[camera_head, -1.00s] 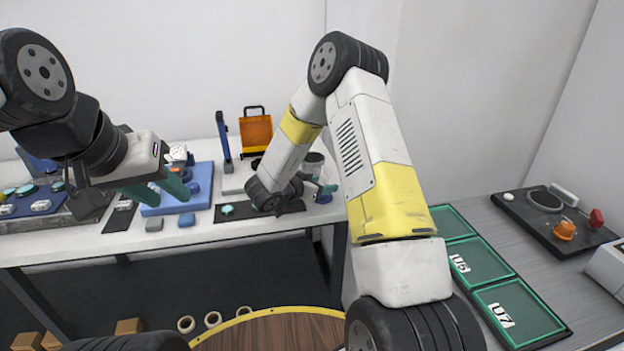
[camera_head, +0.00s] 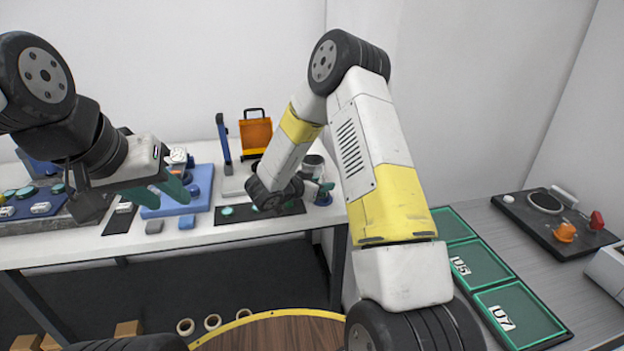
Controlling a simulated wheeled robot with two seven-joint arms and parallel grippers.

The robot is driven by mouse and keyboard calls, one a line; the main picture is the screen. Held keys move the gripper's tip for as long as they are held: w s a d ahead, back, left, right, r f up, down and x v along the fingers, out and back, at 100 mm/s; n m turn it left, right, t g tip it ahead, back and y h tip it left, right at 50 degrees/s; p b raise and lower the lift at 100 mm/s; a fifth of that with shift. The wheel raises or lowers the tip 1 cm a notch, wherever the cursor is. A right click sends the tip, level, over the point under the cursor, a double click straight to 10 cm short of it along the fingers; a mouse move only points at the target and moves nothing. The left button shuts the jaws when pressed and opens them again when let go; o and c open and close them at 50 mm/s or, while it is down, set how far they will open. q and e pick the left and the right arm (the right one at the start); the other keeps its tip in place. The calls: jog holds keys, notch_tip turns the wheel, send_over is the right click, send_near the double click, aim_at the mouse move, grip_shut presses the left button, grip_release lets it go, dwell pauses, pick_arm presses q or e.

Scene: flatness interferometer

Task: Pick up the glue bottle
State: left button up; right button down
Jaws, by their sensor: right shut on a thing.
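My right gripper (camera_head: 325,187) is over the right end of the far bench, its teal fingers partly hidden by its own wrist. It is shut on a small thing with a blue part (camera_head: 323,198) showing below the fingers. This seems to be the glue bottle, but it is mostly hidden and too small to make out fully. I cannot tell whether it touches the bench top. My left gripper (camera_head: 168,193) hangs in front of the blue fixture (camera_head: 205,185) on the left, its teal fingers apart and empty.
A black mat (camera_head: 285,210) with green discs lies beside my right wrist. A grey cylinder (camera_head: 313,165) and an orange holder (camera_head: 256,135) stand behind. Small blue and grey blocks lie near the bench front. Green-edged trays (camera_head: 480,265) are on the right table.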

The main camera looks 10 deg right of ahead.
notch_tip(320, 180, up, 2)
jog(key=shift+r, duration=0.25)
jog(key=s+a+r, duration=0.1)
jog(key=s+a, duration=0.8)
jog(key=s, duration=0.4)
jog(key=shift+a+r, duration=0.15)
jog(key=shift+r, duration=0.1)
